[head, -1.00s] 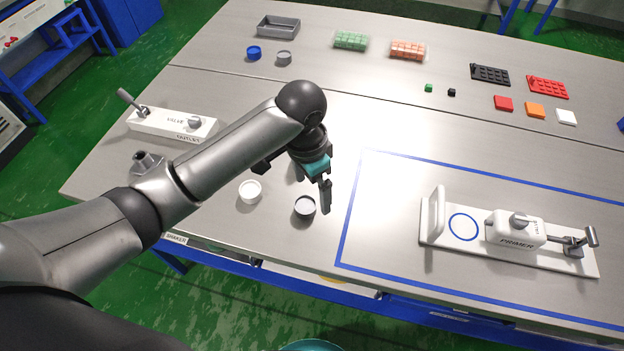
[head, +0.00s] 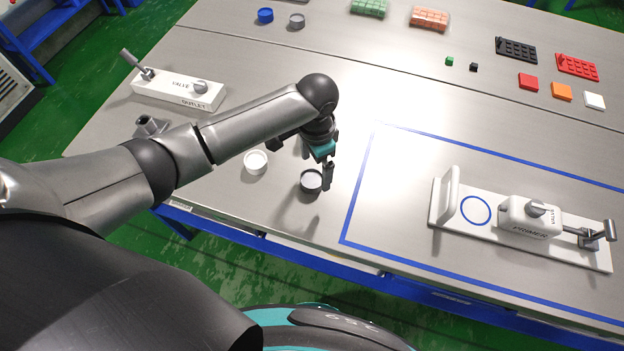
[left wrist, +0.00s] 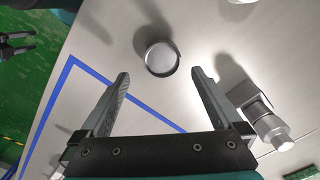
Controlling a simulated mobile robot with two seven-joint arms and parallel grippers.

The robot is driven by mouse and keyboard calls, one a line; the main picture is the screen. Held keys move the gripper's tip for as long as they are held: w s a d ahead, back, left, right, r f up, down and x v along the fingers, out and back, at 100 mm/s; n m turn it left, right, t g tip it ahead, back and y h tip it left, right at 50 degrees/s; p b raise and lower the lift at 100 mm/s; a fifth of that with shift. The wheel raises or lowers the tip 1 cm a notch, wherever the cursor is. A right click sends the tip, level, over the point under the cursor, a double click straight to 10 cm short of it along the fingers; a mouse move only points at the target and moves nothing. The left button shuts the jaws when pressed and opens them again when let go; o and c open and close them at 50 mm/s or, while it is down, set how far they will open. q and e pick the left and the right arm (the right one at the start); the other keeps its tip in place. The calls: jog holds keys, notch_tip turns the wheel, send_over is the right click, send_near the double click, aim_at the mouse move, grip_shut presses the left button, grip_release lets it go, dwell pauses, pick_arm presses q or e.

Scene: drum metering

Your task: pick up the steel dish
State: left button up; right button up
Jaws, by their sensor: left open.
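The steel dish (head: 311,181) is a small round cup with a dark side and grey inside, upright on the table near its front edge. My left gripper (head: 318,166) is open and empty just above and beside it, one finger overlapping its edge in the head view. In the left wrist view the dish (left wrist: 161,58) lies beyond the fingertips of my left gripper (left wrist: 160,76), roughly centred between them and not enclosed. My right gripper (left wrist: 16,44) shows small and dark at the left edge of the left wrist view; its jaw state is unclear.
A white dish (head: 255,162) stands left of the steel dish. A grey fitting (head: 150,126) and the outlet valve block (head: 180,90) are farther left. The primer fixture (head: 522,218) stands inside the blue outline at right. Blue (head: 264,15) and grey (head: 296,20) cups are at the back.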

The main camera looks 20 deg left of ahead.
aim_at(312, 178)
pick_arm(q)
jog(key=f, duration=0.3)
jog(key=f+b, duration=0.1)
jog(key=shift+s+a+f, duration=0.1)
jog(key=shift+a+f, duration=0.15)
jog(key=shift+a, duration=0.15)
jog(key=shift+c, duration=0.2)
jog(key=c, duration=1.4)
jog(key=shift+r, duration=0.15)
jog(key=shift+c, duration=0.2)
